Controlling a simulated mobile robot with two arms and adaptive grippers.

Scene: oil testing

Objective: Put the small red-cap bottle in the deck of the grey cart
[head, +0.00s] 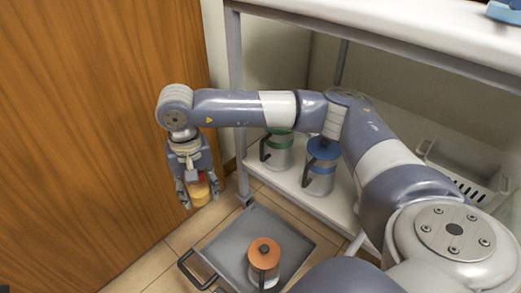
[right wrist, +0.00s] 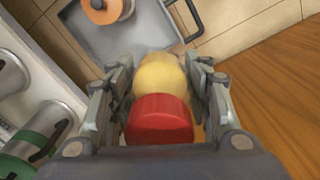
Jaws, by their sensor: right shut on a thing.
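The small red-cap bottle (right wrist: 160,115) is between the fingers of my right gripper (right wrist: 160,90) in the right wrist view, its red cap toward the camera and its yellowish body beyond. In the head view the right gripper (head: 198,188) is shut on the bottle (head: 200,192), whose body shows below the fingers. They hang left of the grey cart (head: 228,239), in front of the wooden panel. The cart's deck is a shallow grey tray with a dark handle; it also shows at the top of the right wrist view (right wrist: 112,50). My left gripper is not in view.
An orange-lidded canister (head: 264,262) stands on the cart deck; the deck's far part is clear. Green-banded (head: 279,152) and blue-lidded (head: 321,170) canisters stand on the white lower shelf, near a white basket (head: 465,170). A wooden panel (head: 90,130) rises at left.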

